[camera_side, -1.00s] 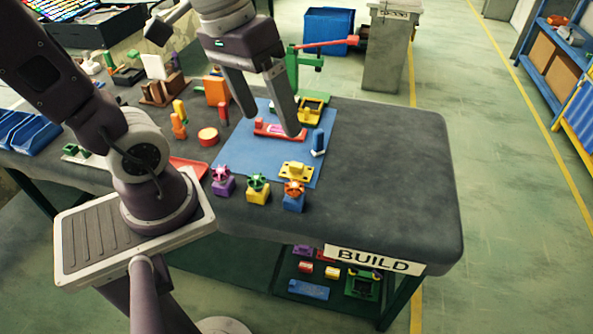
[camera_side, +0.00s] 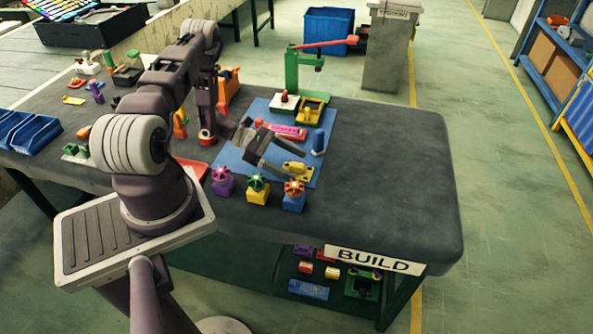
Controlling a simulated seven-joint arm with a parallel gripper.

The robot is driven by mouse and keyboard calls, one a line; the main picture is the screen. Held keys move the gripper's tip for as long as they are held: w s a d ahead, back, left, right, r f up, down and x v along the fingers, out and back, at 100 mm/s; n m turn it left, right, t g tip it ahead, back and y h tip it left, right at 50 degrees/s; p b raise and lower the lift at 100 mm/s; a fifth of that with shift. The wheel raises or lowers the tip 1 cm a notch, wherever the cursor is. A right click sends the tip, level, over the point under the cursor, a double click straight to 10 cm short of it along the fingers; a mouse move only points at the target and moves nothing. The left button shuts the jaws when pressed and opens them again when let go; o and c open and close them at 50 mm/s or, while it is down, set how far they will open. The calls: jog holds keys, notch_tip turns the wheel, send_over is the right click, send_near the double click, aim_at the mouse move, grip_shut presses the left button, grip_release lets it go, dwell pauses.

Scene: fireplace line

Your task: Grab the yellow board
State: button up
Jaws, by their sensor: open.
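A small yellow board-like piece (camera_side: 297,173) lies near the front right of the blue mat. A second yellow piece (camera_side: 312,108) sits at the mat's back edge; I cannot tell for certain which is the yellow board. My gripper (camera_side: 291,166) is open and low over the mat, its fingers pointing right toward the front yellow piece. One finger is on the far side and one on the near side, close to its left end. I cannot tell whether they touch it.
A red-and-pink piece (camera_side: 288,131) lies behind the gripper on the blue mat (camera_side: 258,113). A blue cylinder (camera_side: 319,141) stands to the right. Purple, yellow and blue knobbed blocks (camera_side: 258,190) line the front. A green press (camera_side: 293,70) stands behind. The table's right side is clear.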

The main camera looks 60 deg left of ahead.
aim_at(303, 168)
jog(key=x, duration=0.4)
jog(key=shift+w+f, duration=0.2)
jog(key=shift+w, duration=0.15)
jog(key=shift+c, duration=0.4)
